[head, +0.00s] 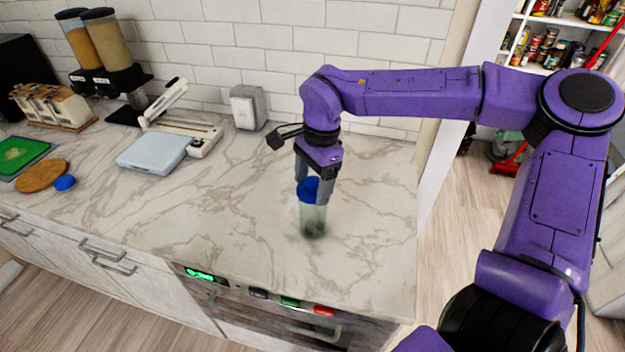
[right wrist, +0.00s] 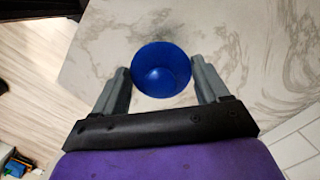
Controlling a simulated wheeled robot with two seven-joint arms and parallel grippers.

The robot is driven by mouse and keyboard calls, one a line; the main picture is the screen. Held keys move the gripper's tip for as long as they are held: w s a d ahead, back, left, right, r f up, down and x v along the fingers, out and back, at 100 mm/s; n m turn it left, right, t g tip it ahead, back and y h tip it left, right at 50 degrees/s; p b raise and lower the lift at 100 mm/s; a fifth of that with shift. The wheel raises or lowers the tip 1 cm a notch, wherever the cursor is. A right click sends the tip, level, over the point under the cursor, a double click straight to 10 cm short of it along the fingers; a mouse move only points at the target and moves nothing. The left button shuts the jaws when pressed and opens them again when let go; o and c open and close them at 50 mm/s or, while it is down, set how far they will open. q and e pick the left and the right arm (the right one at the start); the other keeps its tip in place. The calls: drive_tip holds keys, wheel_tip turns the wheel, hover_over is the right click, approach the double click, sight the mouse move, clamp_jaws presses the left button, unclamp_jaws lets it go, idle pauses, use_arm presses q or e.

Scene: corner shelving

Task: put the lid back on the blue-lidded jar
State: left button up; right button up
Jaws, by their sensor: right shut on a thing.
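The jar (head: 313,222) stands upright on the marble counter, with a pale greenish see-through body and dark contents low inside. A blue lid (head: 309,187) is at the top of the jar, between the fingers of my right gripper (head: 313,192). The right wrist view shows the blue lid (right wrist: 161,72) flanked closely by both fingers of my right gripper (right wrist: 163,78), which is shut on it. The lid hides the jar body there. I cannot tell whether the lid is fully seated. My left gripper is not in view.
A small blue round thing (head: 65,183) lies by a round wooden board (head: 42,176) at the left. A light blue scale-like device (head: 153,153) and a white box (head: 248,107) stand farther back. The counter around the jar is clear; its right end is close.

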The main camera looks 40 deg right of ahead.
drive_tip(key=shift+p, duration=0.4)
idle(0.4)
drive_tip(key=o, duration=1)
drive_tip(key=shift+o, duration=0.2)
wheel_tip(320, 180, up, 7)
drive_tip(key=p, duration=0.7)
drive_tip(key=shift+p, duration=0.4)
clamp_jaws()
